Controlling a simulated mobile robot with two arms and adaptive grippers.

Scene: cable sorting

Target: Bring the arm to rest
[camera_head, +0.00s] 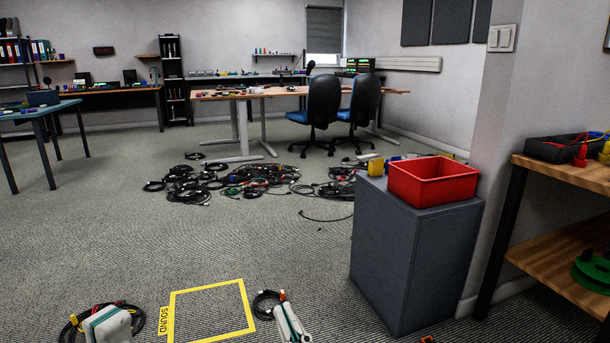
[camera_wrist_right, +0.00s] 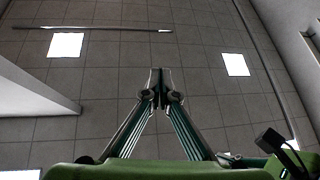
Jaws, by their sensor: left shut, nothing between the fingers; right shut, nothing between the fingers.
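My left gripper (camera_head: 108,324) shows at the bottom left of the head view, partly cut off by the lower edge. My right gripper (camera_head: 288,322) shows at the bottom centre. In the right wrist view, its fingers (camera_wrist_right: 160,88) are together with nothing between them, pointing up toward the tiled ceiling. A black cable coil (camera_head: 66,330) with some coloured ends lies on the floor behind the left gripper in the picture. Another black coil (camera_head: 264,297) lies partly behind the right gripper. I see no cable held by either gripper.
A yellow floor square labelled SOUND (camera_head: 173,312) lies between the grippers. A grey cabinet (camera_head: 400,260) with a red bin (camera_head: 433,194) stands at right, beside a wooden shelf (camera_head: 565,250). A cable pile (camera_head: 240,180) lies mid-floor. The carpet in between is mostly clear.

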